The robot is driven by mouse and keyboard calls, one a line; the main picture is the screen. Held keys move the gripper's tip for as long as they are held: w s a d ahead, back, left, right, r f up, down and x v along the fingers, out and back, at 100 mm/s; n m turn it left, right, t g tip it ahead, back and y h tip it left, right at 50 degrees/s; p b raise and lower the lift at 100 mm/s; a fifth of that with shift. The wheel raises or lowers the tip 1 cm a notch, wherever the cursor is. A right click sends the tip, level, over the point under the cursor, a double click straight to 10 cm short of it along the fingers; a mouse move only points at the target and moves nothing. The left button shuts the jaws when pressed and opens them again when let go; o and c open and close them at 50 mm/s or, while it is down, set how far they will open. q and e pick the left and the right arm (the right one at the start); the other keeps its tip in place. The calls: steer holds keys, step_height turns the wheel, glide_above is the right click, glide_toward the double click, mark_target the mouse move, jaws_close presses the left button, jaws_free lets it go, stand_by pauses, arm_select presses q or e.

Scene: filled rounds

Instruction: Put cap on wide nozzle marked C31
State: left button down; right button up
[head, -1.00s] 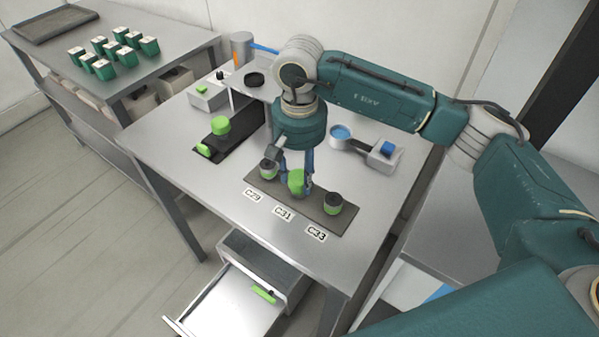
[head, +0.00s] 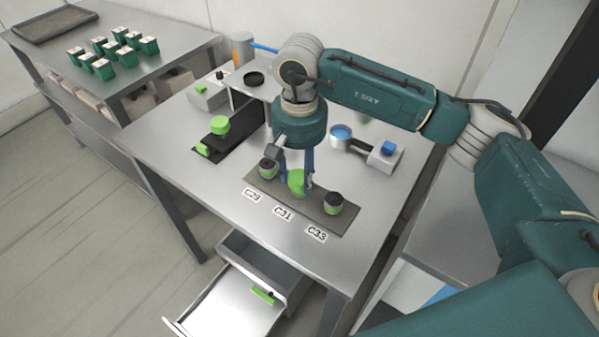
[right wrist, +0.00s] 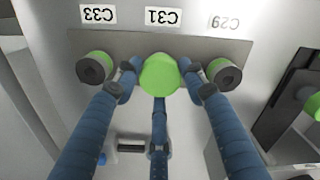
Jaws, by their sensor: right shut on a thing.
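The green cap (head: 297,182) is at the middle place of the dark strip, behind the C31 label (head: 283,213). It also shows in the right wrist view (right wrist: 159,75). It hides the nozzle under it, so I cannot tell whether it is fully seated. My right gripper (head: 297,177) points down, with its blue fingers shut around the cap. The nozzle at C29 (head: 268,168) and the nozzle at C33 (head: 333,204) stand on either side, each green with a dark top. My left gripper is in neither view.
The dark strip (head: 345,224) lies on the grey table. A green-topped item (head: 219,126) stands on a dark mat at the left. A blue-topped round item (head: 341,132) is behind right. An open drawer (head: 225,305) sticks out in front. Green pots (head: 103,69) stand on the back-left table.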

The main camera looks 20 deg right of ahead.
steer(key=shift+f, duration=0.15)
steer(key=o, duration=1.5)
steer(key=shift+r+p, duration=1.15)
steer(key=shift+r, duration=2.4)
